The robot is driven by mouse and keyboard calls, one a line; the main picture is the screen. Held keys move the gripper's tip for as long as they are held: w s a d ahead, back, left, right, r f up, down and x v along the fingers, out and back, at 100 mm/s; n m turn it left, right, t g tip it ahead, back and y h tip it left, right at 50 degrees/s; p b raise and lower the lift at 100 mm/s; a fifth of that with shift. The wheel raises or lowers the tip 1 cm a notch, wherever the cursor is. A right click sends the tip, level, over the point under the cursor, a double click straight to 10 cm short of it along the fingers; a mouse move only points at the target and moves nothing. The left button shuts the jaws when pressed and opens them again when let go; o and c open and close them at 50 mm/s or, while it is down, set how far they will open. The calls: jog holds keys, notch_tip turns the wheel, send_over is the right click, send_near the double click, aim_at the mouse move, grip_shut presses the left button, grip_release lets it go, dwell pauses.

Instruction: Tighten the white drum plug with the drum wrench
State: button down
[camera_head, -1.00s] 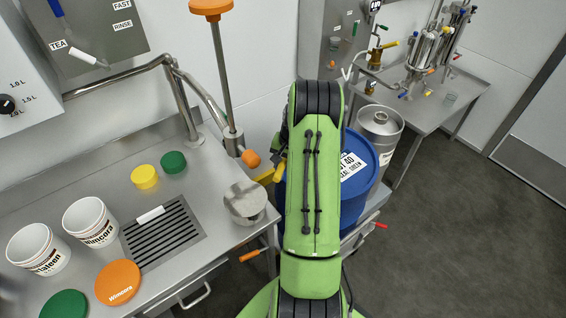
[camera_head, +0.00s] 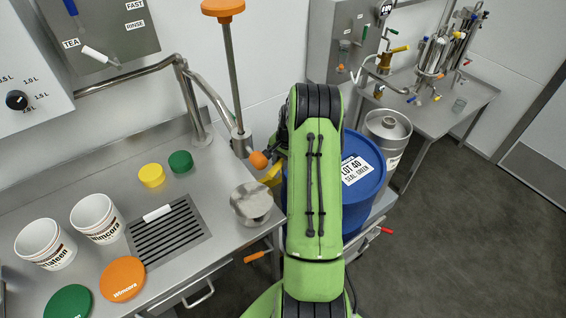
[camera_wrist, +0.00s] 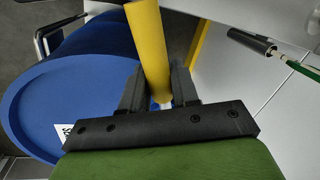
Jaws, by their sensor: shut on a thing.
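The blue drum (camera_head: 372,190) stands behind and right of my arm, and its lid carries a white label reading "LOT 40" and "SEAL: GREEN". It also shows at the left of the wrist view (camera_wrist: 85,75). My gripper (camera_wrist: 158,80) is shut on a yellow bar (camera_wrist: 150,45), which looks like the handle of the drum wrench. Its far end runs out of the wrist view. A yellow piece (camera_head: 271,174) shows left of my arm in the head view. I cannot make out the white drum plug; my arm covers part of the lid.
A steel can (camera_head: 388,128) stands behind the drum. A dark-gripped handle (camera_wrist: 252,40) shows right in the wrist view. Floor is clear at right.

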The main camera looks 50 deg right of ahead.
jog(key=shift+w, duration=0.1)
jog(key=shift+w+a+r+m, duration=0.1)
jog(key=shift+w+r+m, duration=0.05)
jog(key=shift+w+m, duration=0.55)
jog(key=shift+s+n, duration=0.15)
jog(key=shift+n, duration=0.15)
